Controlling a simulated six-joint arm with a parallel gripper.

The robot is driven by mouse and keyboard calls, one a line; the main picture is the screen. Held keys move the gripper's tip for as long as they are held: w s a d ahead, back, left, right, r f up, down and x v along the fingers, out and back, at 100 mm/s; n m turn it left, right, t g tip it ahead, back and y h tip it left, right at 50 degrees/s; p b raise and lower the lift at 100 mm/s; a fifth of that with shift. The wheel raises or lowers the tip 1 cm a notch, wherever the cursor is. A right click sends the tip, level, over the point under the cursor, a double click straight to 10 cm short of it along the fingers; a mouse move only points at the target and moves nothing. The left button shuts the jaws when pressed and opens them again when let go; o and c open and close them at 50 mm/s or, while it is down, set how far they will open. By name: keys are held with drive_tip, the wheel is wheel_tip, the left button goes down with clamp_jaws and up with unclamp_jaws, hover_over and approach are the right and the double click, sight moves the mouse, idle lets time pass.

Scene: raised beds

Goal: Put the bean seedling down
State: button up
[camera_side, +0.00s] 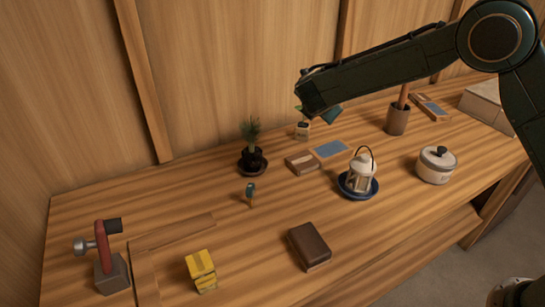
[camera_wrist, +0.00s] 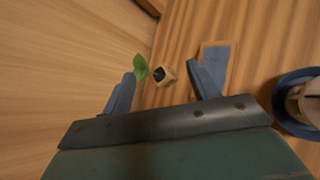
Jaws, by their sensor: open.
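The bean seedling (camera_wrist: 164,75) is a small pale pot with dark soil and a green leaf leaning out on the left. In the side view the seedling's pot (camera_side: 302,131) stands on the bench near the back wall, with its leaf partly hidden by my arm. My gripper (camera_wrist: 161,70) is open, with one blue-grey finger on each side of the seedling in the wrist view. The pot looks smaller and beyond the fingertips, and I see no contact. In the side view my arm mostly hides the gripper.
A blue-topped flat piece (camera_side: 330,148) lies right of the seedling, with a small brown box (camera_side: 302,163) in front. A lantern (camera_side: 362,172) stands on a blue dish. A spiky potted plant (camera_side: 251,145) is to the left, and a brown cup (camera_side: 397,120) to the right.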

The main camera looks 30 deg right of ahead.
drive_tip(key=s+d+r+m+g+y, duration=0.1)
drive_tip(key=s+d+r+m+y, duration=0.15)
drive_tip(key=s+r+m, duration=0.55)
drive_tip(key=s+d+r+m+g+y, duration=0.15)
drive_tip(key=s+d+r+m, duration=0.3)
drive_tip(key=s, duration=0.65)
drive_tip(key=s+a+f+m+y, duration=0.1)
drive_tip(key=s+m, duration=0.3)
drive_tip(key=s, duration=0.7)
drive_tip(key=s+a+m+y, duration=0.1)
drive_tip(key=s+m, duration=0.3)
drive_tip(key=s, duration=0.8)
drive_tip(key=shift+f+y, duration=0.4)
drive_tip(key=shift+y, duration=0.4)
